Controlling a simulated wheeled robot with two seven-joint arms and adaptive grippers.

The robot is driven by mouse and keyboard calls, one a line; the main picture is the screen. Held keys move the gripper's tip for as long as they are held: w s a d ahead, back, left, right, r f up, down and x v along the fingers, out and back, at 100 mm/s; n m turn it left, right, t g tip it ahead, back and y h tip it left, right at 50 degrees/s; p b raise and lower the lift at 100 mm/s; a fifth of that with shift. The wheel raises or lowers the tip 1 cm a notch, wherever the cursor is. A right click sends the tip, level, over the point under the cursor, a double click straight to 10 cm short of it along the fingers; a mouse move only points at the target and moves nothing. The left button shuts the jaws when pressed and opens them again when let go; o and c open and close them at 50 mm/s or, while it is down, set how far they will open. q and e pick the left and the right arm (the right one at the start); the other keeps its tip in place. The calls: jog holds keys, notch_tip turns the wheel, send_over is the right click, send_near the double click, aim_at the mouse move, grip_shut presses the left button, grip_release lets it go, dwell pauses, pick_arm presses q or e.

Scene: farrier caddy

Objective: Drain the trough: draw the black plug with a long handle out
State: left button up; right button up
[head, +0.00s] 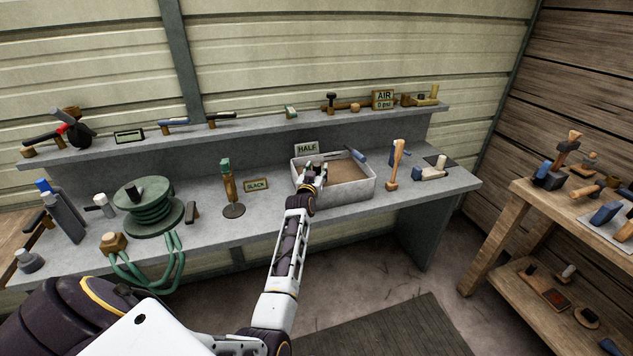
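The trough (362,190) is a pale grey open box on the grey bench, with brown contents or a brown bottom inside. My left gripper (313,169) is over the trough's left front part, with its arm reaching in from below. It is small and dark here, so I cannot tell whether its fingers are open or shut, or whether they touch anything. I cannot make out the black plug or its long handle; the gripper hides that part of the trough. My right gripper is not in view.
A HALF sign (307,148) stands behind the trough and a blue-handled tool (357,156) leans at its back right. A wooden mallet (396,164) stands to the right. A green-topped post (228,187), a SLACK sign (256,184) and a green hose reel (149,207) are left.

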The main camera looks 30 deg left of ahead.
pick_arm(q)
grip_shut()
jog(key=shift+r+p, duration=0.75)
jog(key=shift+r, duration=0.05)
dwell(0.6)
jog(key=shift+r+p, duration=0.35)
jog(key=shift+p, duration=0.05)
dwell(0.6)
jog(key=shift+r+p, duration=2.05)
jog(key=shift+r, duration=0.1)
